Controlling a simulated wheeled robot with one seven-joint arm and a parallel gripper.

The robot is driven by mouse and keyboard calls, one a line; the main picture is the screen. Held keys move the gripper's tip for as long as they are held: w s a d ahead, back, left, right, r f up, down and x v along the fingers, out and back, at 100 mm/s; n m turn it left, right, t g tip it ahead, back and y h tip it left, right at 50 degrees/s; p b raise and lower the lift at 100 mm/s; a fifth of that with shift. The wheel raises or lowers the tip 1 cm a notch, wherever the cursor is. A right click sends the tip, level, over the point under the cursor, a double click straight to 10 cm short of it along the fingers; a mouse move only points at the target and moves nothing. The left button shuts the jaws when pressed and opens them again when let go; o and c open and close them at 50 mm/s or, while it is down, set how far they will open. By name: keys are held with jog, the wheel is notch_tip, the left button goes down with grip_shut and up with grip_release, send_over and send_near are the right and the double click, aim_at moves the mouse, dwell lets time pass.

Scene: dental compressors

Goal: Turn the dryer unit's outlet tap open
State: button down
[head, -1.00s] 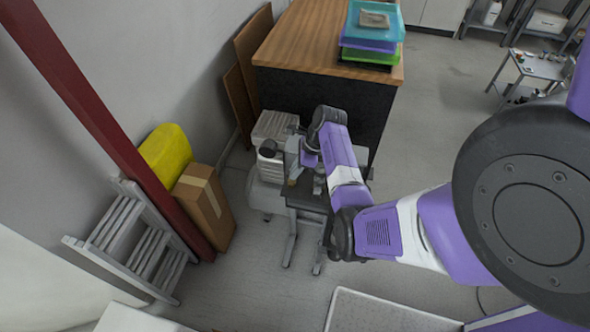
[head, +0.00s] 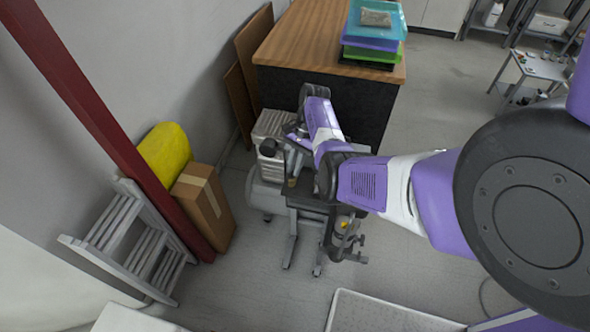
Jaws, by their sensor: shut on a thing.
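My gripper (head: 294,139) is at the far end of my purple and white arm, at the upper front of the equipment beside the dark cabinet. It is shut on a small part there, seemingly the outlet tap. The hand hides that part, and its handle angle cannot be made out. The dryer unit seems to be the grey equipment on the dark stand (head: 305,208), partly covered by my arm.
A wood-topped cabinet (head: 300,35) with stacked trays (head: 372,45) stands behind. A fitting with a yellow top (head: 343,224) shows below my forearm. A cardboard box (head: 204,208), yellow bundle (head: 166,150), red post (head: 110,133) and step ladder (head: 130,240) line the left.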

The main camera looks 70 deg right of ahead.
jog(key=shift+w+n+g+b, duration=0.15)
jog(key=shift+n+g+b, duration=0.3)
jog(key=shift+n, duration=0.7)
jog(key=shift+w+n+g+b, duration=0.1)
jog(key=shift+n+g+b, duration=0.3)
jog(key=shift+n, duration=0.75)
jog(key=c, duration=1.4)
grip_release()
jog(key=shift+c, duration=0.2)
jog(key=v, duration=0.8)
jog(key=shift+f, duration=0.1)
